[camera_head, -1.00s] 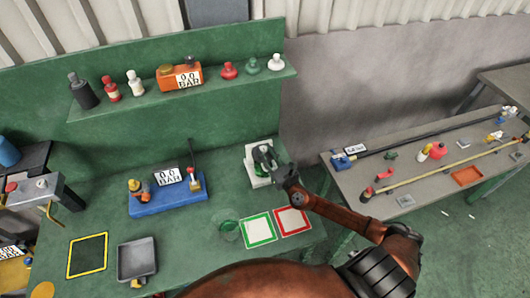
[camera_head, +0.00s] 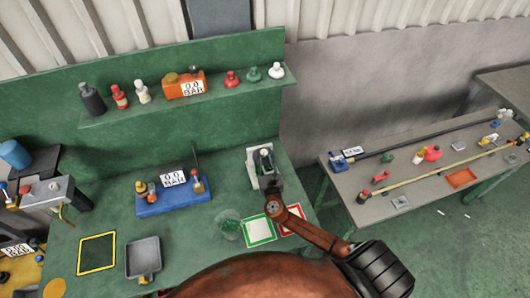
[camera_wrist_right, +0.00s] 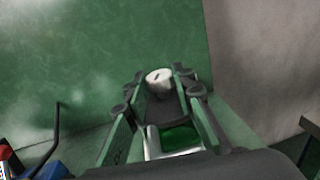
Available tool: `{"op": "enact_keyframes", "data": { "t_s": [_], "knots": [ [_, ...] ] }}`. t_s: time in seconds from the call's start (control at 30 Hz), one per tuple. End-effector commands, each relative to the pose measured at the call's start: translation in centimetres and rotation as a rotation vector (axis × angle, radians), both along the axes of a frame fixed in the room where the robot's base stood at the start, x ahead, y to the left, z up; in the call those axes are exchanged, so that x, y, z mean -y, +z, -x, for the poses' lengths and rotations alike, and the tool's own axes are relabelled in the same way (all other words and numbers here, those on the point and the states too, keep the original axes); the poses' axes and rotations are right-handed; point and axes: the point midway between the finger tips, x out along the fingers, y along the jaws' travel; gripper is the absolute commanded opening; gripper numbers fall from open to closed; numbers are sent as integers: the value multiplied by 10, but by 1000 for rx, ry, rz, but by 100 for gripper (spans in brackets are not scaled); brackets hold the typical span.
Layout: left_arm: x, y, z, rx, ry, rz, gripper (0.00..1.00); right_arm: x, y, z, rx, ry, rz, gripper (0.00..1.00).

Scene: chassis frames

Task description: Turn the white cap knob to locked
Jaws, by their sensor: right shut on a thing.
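The white cap knob (camera_wrist_right: 158,82) shows in the right wrist view as a short white cylinder with a dark mark on its face. It sits between the fingertips of my right gripper (camera_wrist_right: 160,92), which is shut on it. In the head view my right gripper (camera_head: 265,161) is at the pale fixture (camera_head: 252,166) at the back right of the green bench, and covers much of it. The knob's exact turn relative to any locked mark cannot be told. My left gripper is not in view.
A blue block with a gauge sign (camera_head: 176,204) stands left of the fixture. White pads framed green (camera_head: 258,230) and red lie in front. A grey tray (camera_head: 143,259) is farther left. A shelf (camera_head: 190,104) with bottles runs above. A grey side table (camera_head: 400,180) stands right.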

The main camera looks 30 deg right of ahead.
Motion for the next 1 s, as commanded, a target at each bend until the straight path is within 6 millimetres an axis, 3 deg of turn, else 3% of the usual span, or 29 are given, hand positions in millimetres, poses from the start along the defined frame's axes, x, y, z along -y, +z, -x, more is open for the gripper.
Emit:
{"op": "enact_keyframes", "data": {
  "t_s": [0.43,1.0],
  "knots": [
    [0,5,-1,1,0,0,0,-5,0,-3,3,-251,-1,0],
    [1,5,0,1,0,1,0,-5,1,-4,3,-296,2,0]
  ]
}}
